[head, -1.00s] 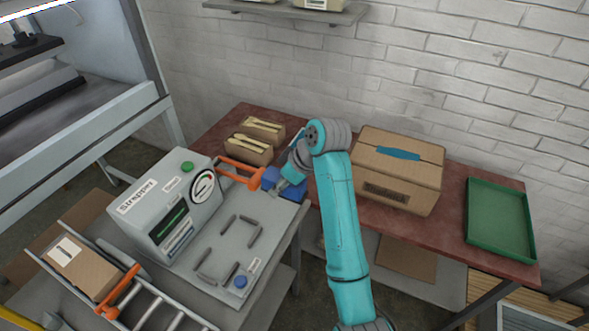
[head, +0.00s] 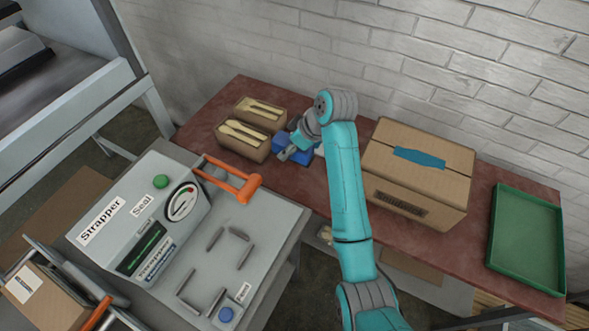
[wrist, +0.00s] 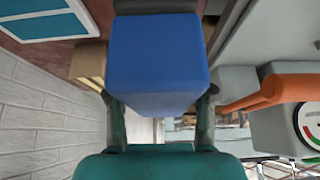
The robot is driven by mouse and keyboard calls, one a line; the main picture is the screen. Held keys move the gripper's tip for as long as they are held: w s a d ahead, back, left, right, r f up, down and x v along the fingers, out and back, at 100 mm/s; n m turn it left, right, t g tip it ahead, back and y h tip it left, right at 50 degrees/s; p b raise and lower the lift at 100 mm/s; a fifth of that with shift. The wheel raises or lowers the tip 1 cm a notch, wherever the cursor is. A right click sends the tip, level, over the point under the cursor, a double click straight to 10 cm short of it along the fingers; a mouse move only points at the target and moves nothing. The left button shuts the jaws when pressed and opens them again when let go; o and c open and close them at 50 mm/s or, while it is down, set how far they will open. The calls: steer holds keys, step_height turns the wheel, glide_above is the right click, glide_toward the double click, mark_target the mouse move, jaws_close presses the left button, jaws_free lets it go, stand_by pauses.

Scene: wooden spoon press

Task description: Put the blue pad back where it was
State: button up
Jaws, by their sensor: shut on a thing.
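The blue pad (head: 281,141) is a thick block held in my gripper (head: 288,151). In the head view it shows behind and beside the fingers, over the red-brown table near the open boxes. In the wrist view the blue pad (wrist: 155,60) fills the upper middle, with one finger on each side of it. My gripper (wrist: 160,115) is shut on it. A teal-blue rectangle with a white border (wrist: 40,38) lies on the table surface at upper left of the wrist view. My arm hides part of the table in the head view. I cannot tell the pad's height above the table.
Two open boxes of wooden spoons (head: 244,140) stand left of the pad. A closed carton (head: 418,175) is to the right, then a green tray (head: 525,240). The strapper (head: 140,225) with an orange handle (head: 235,180) is in front at left. The table between carton and tray is clear.

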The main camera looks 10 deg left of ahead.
mark_target(311, 155)
step_height(311, 155, down, 11)
steer(key=shift+r, duration=0.2)
stand_by(0.4)
steer(key=o, duration=1)
steer(key=shift+f, duration=0.15)
steer(key=v, duration=1.2)
